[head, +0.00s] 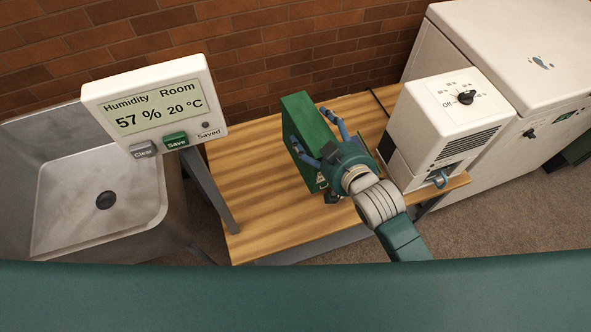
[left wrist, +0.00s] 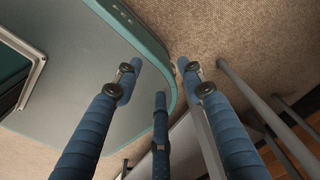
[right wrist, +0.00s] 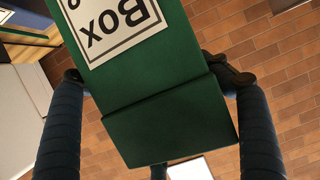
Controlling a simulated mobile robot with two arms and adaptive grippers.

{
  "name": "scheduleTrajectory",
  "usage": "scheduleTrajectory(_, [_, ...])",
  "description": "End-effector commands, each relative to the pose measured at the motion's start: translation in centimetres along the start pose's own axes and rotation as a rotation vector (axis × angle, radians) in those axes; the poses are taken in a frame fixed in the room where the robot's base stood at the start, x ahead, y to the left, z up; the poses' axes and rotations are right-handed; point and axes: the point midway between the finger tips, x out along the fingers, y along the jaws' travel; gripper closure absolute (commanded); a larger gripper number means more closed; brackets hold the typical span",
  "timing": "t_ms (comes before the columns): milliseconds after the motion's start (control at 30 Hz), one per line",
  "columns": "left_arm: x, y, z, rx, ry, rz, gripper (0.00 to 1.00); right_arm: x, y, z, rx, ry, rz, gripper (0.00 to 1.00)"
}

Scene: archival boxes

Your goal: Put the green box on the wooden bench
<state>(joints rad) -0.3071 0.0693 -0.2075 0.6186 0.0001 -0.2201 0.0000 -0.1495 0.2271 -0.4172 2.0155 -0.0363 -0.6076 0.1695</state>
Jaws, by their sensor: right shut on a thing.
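The green box (head: 301,122) stands upright over the wooden bench (head: 255,172), left of the white device. I cannot tell whether its bottom touches the bench. My right gripper (head: 318,138) is shut on the box, with fingers on both sides of it. In the right wrist view the green box (right wrist: 165,120) fills the space between the fingers, and its white label appears upside down. My left gripper (left wrist: 159,68) shows only in the left wrist view. It is open and empty, above the carpet.
A white dehumidifier-like device (head: 440,125) with a knob stands on the bench's right part. A large white chest (head: 520,60) is beyond it. A humidity display (head: 155,105) and a metal sink (head: 100,200) are at the left. The bench's left part is clear. A brick wall (head: 250,45) is behind.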

Motion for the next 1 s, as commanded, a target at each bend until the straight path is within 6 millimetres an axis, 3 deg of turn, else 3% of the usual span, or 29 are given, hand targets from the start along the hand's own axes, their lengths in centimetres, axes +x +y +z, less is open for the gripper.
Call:
scheduleTrajectory(33, [0.6, -0.4, 0.1, 0.000, 0.000, -0.005, 0.60, 0.9, -0.9, -1.6, 0.006, 0.017, 0.016, 0.81])
scheduleTrajectory(200, [1.3, -1.6, -0.1, -0.003, 0.002, -0.018, 0.60, 2.5, -3.0, -5.2, 0.024, 0.013, 0.072, 0.81])
scheduleTrajectory(367, [1.5, -1.8, -0.4, -0.004, 0.006, -0.021, 0.60, 3.0, -3.6, -5.6, 0.029, 0.002, 0.091, 0.81])
scheduleTrajectory(800, [2.6, -1.2, -0.4, -0.004, 0.008, -0.014, 0.60, 6.9, -3.9, 4.1, 0.028, -0.002, 0.092, 0.81])
scheduleTrajectory(1000, [3.2, -0.9, -0.4, -0.002, 0.008, -0.010, 0.60, 8.3, -4.0, 7.4, 0.030, 0.000, 0.090, 0.81])
